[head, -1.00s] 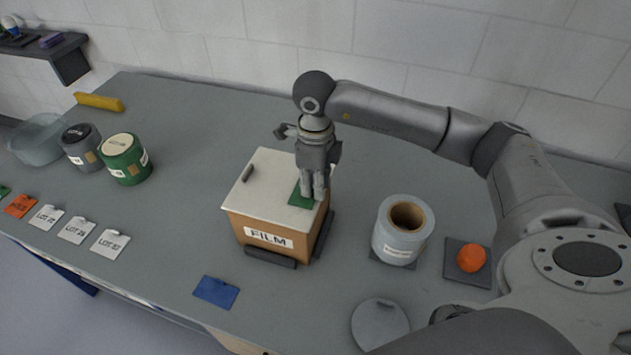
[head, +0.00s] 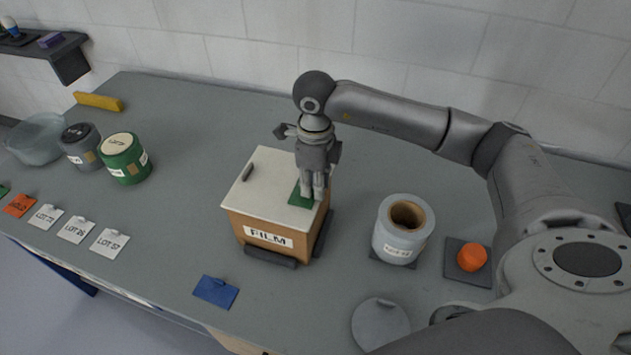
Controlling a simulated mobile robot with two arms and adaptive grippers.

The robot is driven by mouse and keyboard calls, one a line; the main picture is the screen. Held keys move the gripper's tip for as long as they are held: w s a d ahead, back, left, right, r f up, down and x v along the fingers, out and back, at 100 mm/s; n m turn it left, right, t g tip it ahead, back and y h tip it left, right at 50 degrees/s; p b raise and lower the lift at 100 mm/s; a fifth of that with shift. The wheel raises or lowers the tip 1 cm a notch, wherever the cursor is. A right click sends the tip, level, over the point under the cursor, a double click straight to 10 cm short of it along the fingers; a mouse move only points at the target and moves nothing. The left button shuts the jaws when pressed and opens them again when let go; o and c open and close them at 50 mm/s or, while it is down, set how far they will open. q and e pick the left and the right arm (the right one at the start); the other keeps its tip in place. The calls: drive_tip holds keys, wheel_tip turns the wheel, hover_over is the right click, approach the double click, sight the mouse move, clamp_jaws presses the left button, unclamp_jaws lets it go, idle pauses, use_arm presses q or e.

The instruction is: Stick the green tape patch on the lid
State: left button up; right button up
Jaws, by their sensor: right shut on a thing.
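A box labelled FILM (head: 268,238) stands in the middle of the table with a pale lid (head: 262,192) closed on it. The lid has a dark handle (head: 248,171) on its left part. The green tape patch (head: 300,199) is at the lid's right front area, partly hidden by the fingers. My right gripper (head: 313,194) points down over the lid's right side and is shut on the green tape patch, which looks flat against the lid. My left gripper is not in view.
A blue tag (head: 215,292) and a grey disc (head: 380,325) lie in front. Green (head: 124,158) and grey (head: 82,146) canisters stand left. The table behind the box is clear.

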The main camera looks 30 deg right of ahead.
drive_tip(key=o, duration=0.8)
drive_tip(key=shift+s+f, duration=0.1)
drive_tip(key=shift+f, duration=0.05)
drive_tip(key=shift+o, duration=0.5)
drive_tip(key=o, duration=0.5)
drive_tip(key=shift+r, duration=0.25)
drive_tip(key=shift+r+p, duration=1.85)
drive_tip(key=shift+r, duration=1.5)
